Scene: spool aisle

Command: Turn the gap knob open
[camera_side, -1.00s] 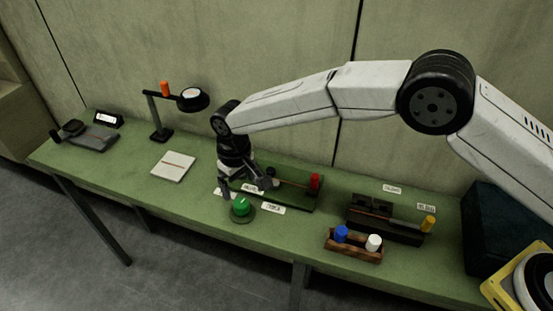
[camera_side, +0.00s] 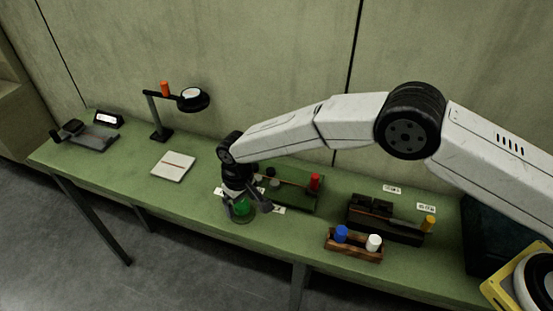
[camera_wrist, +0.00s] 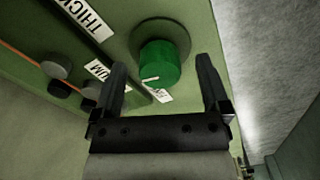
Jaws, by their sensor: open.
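The green gap knob (camera_side: 242,207) stands on a round dark green base near the front edge of the bench. In the wrist view the knob (camera_wrist: 160,64) shows a white pointer mark aimed at a small, partly hidden label. My gripper (camera_side: 249,208) is over the knob, pointing down. In the wrist view my gripper (camera_wrist: 162,78) is open, with one finger on each side of the knob. Labels around the knob include one reading THICK (camera_wrist: 82,15) and one ending in UM (camera_wrist: 98,69).
Behind the knob is a green fixture with a red post (camera_side: 315,183) and dark round pegs (camera_wrist: 60,89). To the right are a dark device with a yellow knob (camera_side: 429,223) and a wooden rack (camera_side: 343,255). A white pad (camera_side: 173,166) lies left, by a lamp (camera_side: 193,99).

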